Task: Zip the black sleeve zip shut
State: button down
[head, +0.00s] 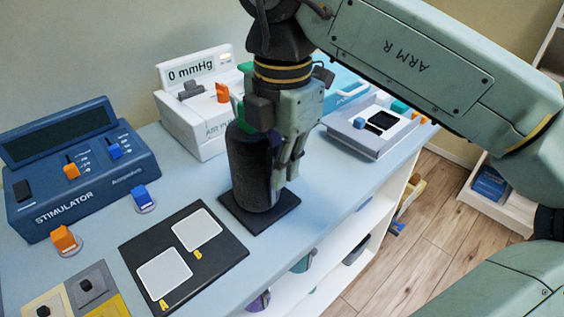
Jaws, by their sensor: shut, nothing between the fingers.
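The black sleeve (248,165) is a dark upright cylinder standing on a flat black base plate (283,214) on the table. My gripper (291,172) points down along the right side of the sleeve. Its fingers are shut with nothing between them. They overlap the sleeve's right edge in the picture, and I cannot tell whether they touch it. The zip and its pull tab are not discernible; the gripper hides part of the sleeve's right side and top.
A blue stimulator box (75,165) stands at the left. A white unit reading 0 mmHg (196,120) is behind. A black board with two white pads (215,262) lies in front. A grey tray device (372,138) is at the right. The table's right edge is close to the sleeve.

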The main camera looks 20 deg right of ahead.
jog(key=shift+s+d+r+p, duration=0.1)
jog(key=shift+s+d+r, duration=0.2)
jog(key=shift+s, duration=0.3)
jog(key=shift+s+d+r+p, duration=0.15)
jog(key=shift+s+r, duration=0.15)
jog(key=shift+s, duration=0.35)
jog(key=shift+s+d+r+p, duration=0.1)
jog(key=shift+s+d+r, duration=0.2)
jog(key=shift+s, duration=0.3)
